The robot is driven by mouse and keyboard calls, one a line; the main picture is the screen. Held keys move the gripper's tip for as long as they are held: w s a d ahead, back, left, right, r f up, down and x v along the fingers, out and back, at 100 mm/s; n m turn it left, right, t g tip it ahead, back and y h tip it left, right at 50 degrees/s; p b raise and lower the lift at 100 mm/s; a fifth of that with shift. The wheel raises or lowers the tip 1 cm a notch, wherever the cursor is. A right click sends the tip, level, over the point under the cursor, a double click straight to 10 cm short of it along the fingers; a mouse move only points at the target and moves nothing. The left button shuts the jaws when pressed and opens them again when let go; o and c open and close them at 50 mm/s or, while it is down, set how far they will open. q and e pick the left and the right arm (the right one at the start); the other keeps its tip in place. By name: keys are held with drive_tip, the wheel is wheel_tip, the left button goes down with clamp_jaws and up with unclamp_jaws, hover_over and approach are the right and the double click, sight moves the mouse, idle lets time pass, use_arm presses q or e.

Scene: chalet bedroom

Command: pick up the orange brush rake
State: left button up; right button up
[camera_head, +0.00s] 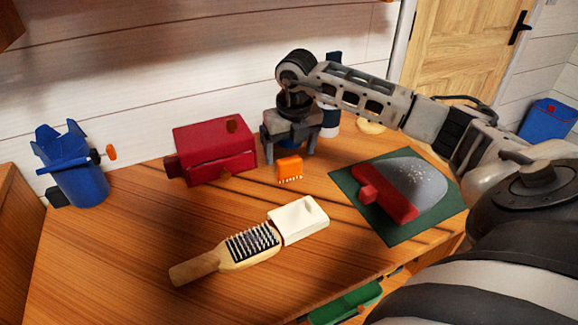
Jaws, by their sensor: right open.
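The orange brush rake (289,168) is a small orange block with a row of pale teeth along its lower edge. It is on the wooden table, just in front of and below my right gripper. My right gripper (289,150) points down with its two fingers apart, and nothing shows held between them. My left gripper is out of view.
A red box (215,150) stands left of the gripper. A wooden brush (225,252) and a white block (298,220) lie in front. A green mat (398,233) bearing a red-and-grey thing is at right. A blue bin (80,182) stands far left. The table's front left is clear.

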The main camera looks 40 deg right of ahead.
sight(290, 159)
drive_tip(key=shift+w+d+f+p, duration=0.1)
drive_tip(key=shift+w+f+p, duration=0.1)
drive_tip(key=shift+f, duration=1.35)
drive_tip(key=shift+w+d+f+p, duration=0.1)
drive_tip(key=shift+w+f+p, duration=0.1)
drive_tip(key=shift+f, duration=1.3)
drive_tip(key=c, duration=1.1)
